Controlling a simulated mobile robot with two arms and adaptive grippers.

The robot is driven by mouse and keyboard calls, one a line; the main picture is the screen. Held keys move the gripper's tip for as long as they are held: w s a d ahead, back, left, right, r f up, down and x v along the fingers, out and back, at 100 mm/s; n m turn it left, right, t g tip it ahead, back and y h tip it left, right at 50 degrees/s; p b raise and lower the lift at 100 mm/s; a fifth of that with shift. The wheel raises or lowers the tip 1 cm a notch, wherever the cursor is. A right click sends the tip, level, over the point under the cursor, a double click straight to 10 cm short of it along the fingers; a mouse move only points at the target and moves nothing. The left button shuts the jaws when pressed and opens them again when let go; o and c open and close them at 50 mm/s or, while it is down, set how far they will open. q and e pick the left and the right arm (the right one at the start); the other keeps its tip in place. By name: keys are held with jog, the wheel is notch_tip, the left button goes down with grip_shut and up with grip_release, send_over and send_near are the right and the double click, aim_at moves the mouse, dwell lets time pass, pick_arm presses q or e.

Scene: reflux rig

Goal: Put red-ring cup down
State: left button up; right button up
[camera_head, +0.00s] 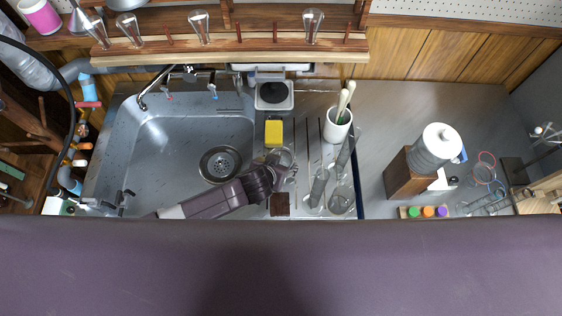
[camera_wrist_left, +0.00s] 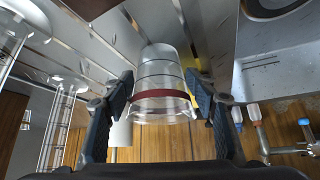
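The red-ring cup (camera_wrist_left: 160,85) is clear glass with a dark red band and fills the middle of the left wrist view. My left gripper (camera_wrist_left: 162,92) has one finger on each side of it, and both fingers appear to touch its wall. In the head view the left gripper (camera_head: 276,171) is over the drainboard just right of the sink, with the clear cup (camera_head: 284,156) at its tip. The cup's base and any gap beneath it cannot be made out. My right gripper is not in view.
A yellow sponge (camera_head: 273,132) lies just behind the cup, and a brown block (camera_head: 280,204) in front. Clear glassware (camera_head: 341,199) and a white utensil pot (camera_head: 337,125) stand to the right. The sink (camera_head: 185,150) is at left. Bare counter (camera_head: 385,120) lies further right.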

pick_arm(q)
jog(key=shift+o, duration=0.8)
jog(key=shift+r, duration=0.25)
jog(key=shift+s+r, duration=0.15)
jog(key=shift+s, duration=0.05)
jog(key=v, duration=1.1)
jog(key=shift+r, duration=0.25)
jog(key=shift+s+a, duration=0.1)
